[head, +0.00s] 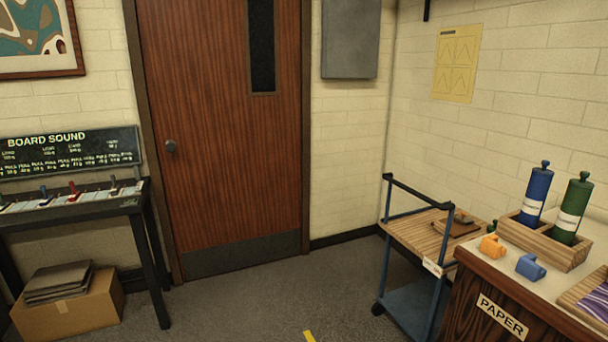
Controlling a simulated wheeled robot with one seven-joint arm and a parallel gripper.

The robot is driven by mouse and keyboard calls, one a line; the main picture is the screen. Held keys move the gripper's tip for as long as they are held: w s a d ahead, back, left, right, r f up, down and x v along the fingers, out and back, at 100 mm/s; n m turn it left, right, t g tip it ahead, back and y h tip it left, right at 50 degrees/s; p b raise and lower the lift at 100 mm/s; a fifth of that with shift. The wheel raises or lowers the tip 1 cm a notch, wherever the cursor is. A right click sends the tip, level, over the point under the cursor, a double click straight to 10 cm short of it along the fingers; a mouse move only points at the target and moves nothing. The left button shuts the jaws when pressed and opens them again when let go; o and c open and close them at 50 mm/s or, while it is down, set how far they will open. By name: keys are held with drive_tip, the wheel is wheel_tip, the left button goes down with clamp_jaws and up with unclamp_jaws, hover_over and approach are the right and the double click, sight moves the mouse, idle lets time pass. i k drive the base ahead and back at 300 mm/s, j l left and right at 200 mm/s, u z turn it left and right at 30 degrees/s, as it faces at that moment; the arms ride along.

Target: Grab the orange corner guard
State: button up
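The orange corner guard (492,246) is a small blocky piece. It lies on the pale top of the wooden cabinet labelled PAPER at the right, near the cabinet's back left corner. A similar blue piece (530,267) lies just right of it and nearer, with a small gap between them. My gripper is not in view.
A wooden rack (548,248) with a blue and a green cylinder stands behind the guards on the cabinet (470,295). A blue-framed cart (407,233) stands left of the cabinet. The dark floor (240,305) before the closed door is clear. A black table (85,208) stands at left.

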sight(489, 246)
drive_tip(key=i+j, duration=0.15)
drive_tip(key=i, duration=0.4)
drive_tip(key=i+j, duration=0.15)
drive_tip(key=i, duration=0.4)
drive_tip(key=i+j, duration=0.1)
drive_tip(key=i, duration=0.45)
drive_tip(key=i+l, duration=0.1)
drive_tip(key=l, duration=0.25)
